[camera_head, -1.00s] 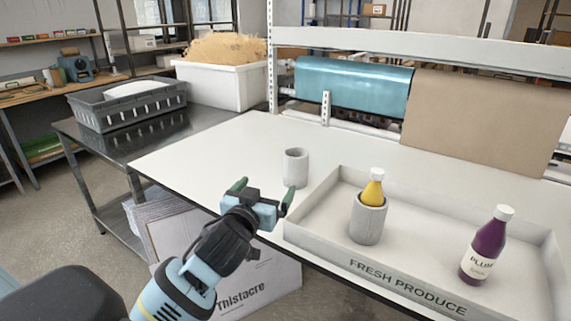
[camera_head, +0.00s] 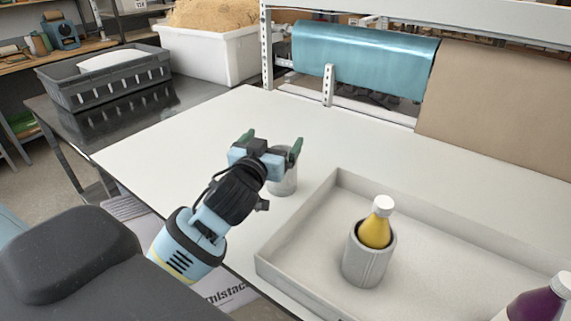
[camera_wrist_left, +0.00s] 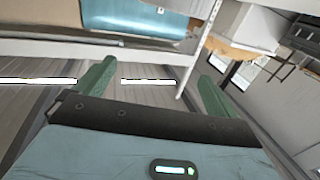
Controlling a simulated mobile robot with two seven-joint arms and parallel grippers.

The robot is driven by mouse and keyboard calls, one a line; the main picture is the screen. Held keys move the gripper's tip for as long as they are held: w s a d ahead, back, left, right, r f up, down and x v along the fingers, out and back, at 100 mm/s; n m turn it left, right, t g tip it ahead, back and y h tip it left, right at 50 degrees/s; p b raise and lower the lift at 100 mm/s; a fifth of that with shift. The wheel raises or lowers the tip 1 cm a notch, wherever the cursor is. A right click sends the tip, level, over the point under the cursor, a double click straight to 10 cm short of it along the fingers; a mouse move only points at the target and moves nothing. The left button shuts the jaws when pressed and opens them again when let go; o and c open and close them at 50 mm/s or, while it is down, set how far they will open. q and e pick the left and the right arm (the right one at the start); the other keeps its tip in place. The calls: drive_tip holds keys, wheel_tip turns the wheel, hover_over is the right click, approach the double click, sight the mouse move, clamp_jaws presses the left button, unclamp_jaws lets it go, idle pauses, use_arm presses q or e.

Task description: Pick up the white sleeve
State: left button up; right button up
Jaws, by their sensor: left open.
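The white sleeve (camera_head: 288,184), a pale hollow cylinder, stands upright on the white table in the head view. Its upper and left parts are hidden behind my left gripper (camera_head: 272,142). The gripper's green fingers are spread, with nothing between them. It overlaps the sleeve in the picture; I cannot tell the gap or whether they touch. In the left wrist view the two fingers (camera_wrist_left: 155,85) are wide apart and no sleeve shows. A second, similar sleeve (camera_head: 367,264) stands in the tray around a yellow bottle (camera_head: 376,230). My right gripper is not in view.
The shallow white tray (camera_head: 300,222) lies right of the sleeve, with a purple bottle (camera_head: 538,302) at its near right. A rack with a teal roll (camera_head: 360,58) and brown paper (camera_head: 490,105) stands behind. The table (camera_head: 190,140) left of the sleeve is clear.

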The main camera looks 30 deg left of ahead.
use_arm(q)
drive_tip(key=f, duration=0.1)
approach(286, 149)
drive_tip(key=shift+w+f+b, duration=0.1)
drive_tip(key=shift+f+b, duration=0.2)
drive_tip(key=shift+f, duration=0.05)
drive_tip(key=shift+r+p+x, duration=0.2)
drive_tip(key=shift+x, duration=1.65)
drive_tip(key=shift+r+p+x, duration=0.2)
drive_tip(key=shift+x, duration=1.7)
drive_tip(key=c, duration=0.7)
